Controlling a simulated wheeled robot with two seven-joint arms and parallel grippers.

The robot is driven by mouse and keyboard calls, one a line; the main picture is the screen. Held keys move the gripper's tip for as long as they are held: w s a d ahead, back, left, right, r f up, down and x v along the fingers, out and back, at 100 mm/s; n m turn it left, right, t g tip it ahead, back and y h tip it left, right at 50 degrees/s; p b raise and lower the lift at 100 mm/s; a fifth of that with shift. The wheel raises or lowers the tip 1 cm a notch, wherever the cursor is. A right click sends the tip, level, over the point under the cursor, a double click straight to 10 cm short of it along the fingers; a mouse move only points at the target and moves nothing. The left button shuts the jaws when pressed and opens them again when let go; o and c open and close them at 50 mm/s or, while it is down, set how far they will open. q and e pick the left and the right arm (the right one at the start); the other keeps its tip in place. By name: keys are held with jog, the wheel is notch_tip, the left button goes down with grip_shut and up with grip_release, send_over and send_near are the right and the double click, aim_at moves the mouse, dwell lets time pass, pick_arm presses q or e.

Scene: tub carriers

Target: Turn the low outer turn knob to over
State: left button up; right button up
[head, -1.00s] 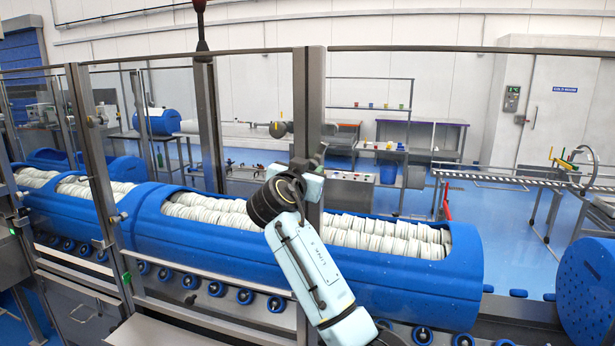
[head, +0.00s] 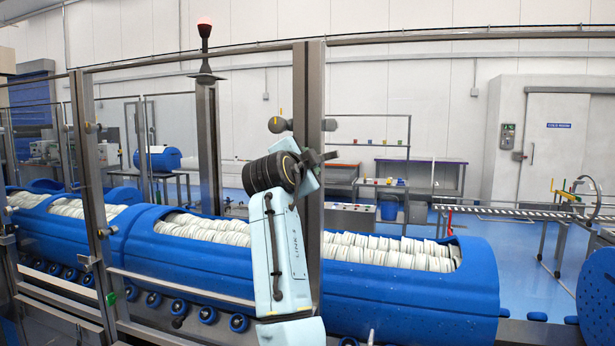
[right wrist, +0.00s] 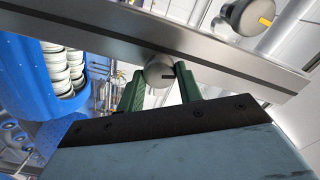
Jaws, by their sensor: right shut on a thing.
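In the right wrist view, a round grey knob (right wrist: 158,72) with a dark line mark sits on a steel post (right wrist: 215,70). The green fingers of my right gripper (right wrist: 160,88) are on both sides of it, shut on it. The mark points to the right in that view. In the head view my right gripper (head: 322,157) is at the post (head: 308,95), and the held knob is hidden behind it. A second knob (head: 277,125) with a yellow mark is higher on the post; it also shows in the wrist view (right wrist: 247,16). My left gripper is not in view.
Clear guard panels and steel rails (head: 450,35) stand before blue tub carriers (head: 410,290) filled with white pieces. A signal lamp (head: 204,28) tops a post at the left. Shelves and a white door (head: 555,140) are at the back.

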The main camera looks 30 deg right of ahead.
jog(key=shift+f+m+b, duration=0.1)
jog(key=shift+m+b, duration=0.6)
jog(key=shift+m, duration=0.8)
jog(key=o, duration=1)
jog(key=b+v, duration=0.2)
jog(key=v, duration=1.1)
jog(key=shift+a, duration=0.2)
jog(key=shift+s, duration=0.1)
